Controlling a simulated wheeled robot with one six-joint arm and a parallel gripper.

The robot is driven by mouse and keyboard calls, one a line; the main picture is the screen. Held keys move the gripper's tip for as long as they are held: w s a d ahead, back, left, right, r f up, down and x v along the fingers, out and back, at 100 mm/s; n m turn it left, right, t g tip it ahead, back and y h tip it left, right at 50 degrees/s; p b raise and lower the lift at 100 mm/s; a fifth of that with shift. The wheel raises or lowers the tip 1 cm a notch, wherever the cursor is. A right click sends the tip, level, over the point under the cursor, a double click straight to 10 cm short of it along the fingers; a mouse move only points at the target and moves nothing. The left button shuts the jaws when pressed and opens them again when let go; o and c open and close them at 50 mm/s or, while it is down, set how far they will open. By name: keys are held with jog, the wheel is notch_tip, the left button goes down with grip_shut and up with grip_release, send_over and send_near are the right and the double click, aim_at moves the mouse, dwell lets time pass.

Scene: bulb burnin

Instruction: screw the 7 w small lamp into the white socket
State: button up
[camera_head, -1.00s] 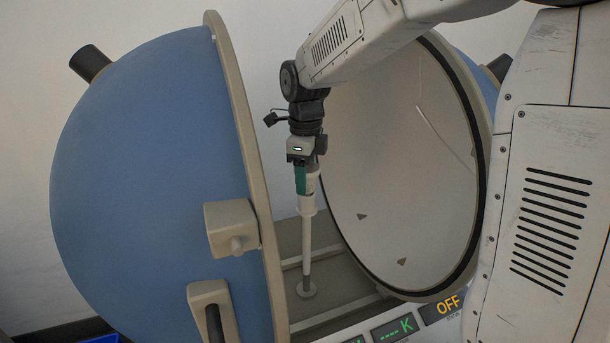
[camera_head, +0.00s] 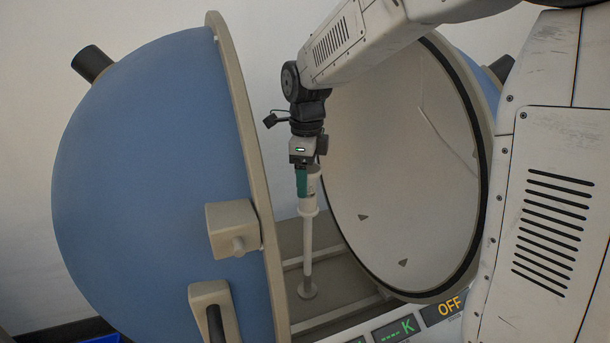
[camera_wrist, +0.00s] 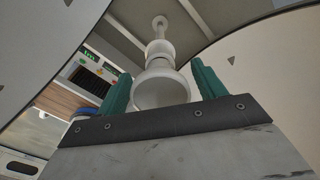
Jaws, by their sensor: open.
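The white socket (camera_head: 308,208) stands upright on a thin white post inside the open sphere. A small white lamp (camera_wrist: 162,90) with a rounded face is in line above it, and it looks seated in the socket. Its thread and contact are hidden, so I cannot tell how far it is screwed in. My gripper (camera_head: 305,184) points straight down over the post. Its two green fingers stand apart on either side of the lamp in the wrist view, with gaps visible. I cannot read the wattage on the lamp.
The blue half shell (camera_head: 150,190) with its beige rim stands close on the left. The pale inner bowl (camera_head: 400,170) is close on the right. A display panel (camera_head: 395,330) reading "OFF" is at the front. The post's round foot (camera_head: 307,291) rests on the sphere's floor.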

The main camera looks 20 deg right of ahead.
jog(key=n, duration=0.4)
jog(key=shift+s+n, duration=0.15)
jog(key=shift+n, duration=0.15)
jog(key=n, duration=0.5)
jog(key=shift+s+n, duration=0.15)
jog(key=shift+n, duration=0.25)
jog(key=n, duration=0.4)
jog(key=shift+s+n, duration=0.1)
jog(key=shift+n, duration=0.2)
jog(key=n, duration=0.5)
jog(key=shift+s+d, duration=0.1)
jog(key=shift+s, duration=0.05)
